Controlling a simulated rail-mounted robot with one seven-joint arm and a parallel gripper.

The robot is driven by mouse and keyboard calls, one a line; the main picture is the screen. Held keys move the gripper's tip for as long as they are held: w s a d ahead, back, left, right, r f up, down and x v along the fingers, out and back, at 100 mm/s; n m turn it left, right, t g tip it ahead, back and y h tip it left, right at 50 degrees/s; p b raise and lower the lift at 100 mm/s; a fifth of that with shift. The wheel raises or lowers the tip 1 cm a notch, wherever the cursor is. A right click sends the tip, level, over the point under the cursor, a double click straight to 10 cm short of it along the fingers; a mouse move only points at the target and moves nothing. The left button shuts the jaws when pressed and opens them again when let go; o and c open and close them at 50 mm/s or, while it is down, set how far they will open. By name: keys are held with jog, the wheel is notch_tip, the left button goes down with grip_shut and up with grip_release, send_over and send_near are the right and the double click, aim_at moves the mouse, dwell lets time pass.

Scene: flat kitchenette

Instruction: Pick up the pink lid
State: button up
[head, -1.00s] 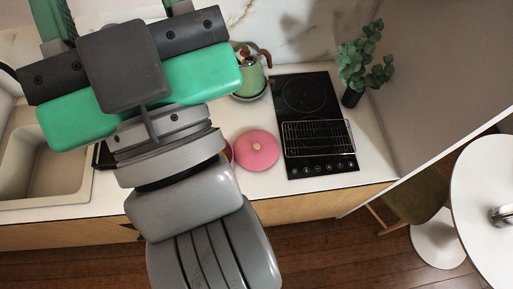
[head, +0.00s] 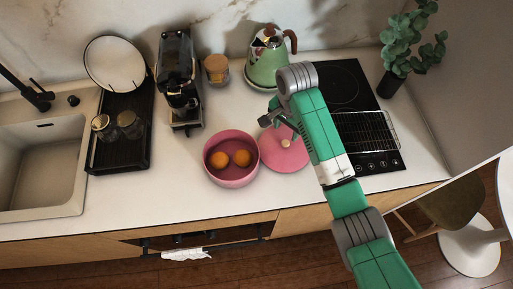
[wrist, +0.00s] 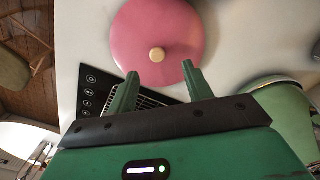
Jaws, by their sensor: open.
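The pink lid (head: 285,152) is round with a small light wooden knob (head: 285,143). It lies on the white counter, between a pink bowl and the black cooktop. In the wrist view the lid (wrist: 150,25) is at the top, with its knob (wrist: 157,55) just beyond the gap between the fingertips. My gripper (head: 277,113) is above the counter at the lid's far side. Its two green fingers (wrist: 160,80) are apart with nothing between them. My arm hides part of the cooktop and the lid's right side in the head view.
The pink bowl (head: 231,180) with two orange fruits stands left of the lid. A green kettle (head: 266,66) stands behind it. The cooktop (head: 345,88) with a wire rack (head: 368,131) is on the right. A coffee machine (head: 179,85) and dish rack (head: 103,153) are further left.

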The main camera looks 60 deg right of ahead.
aim_at(286, 142)
jog(key=shift+s+f, duration=0.25)
jog(key=shift+s, duration=0.05)
notch_tip(286, 142, down, 2)
jog(key=shift+f, duration=0.1)
jog(key=f, duration=0.5)
jog(key=shift+d+f+b, duration=0.15)
jog(key=shift+d+b, duration=0.1)
jog(key=shift+b, duration=0.15)
grip_shut()
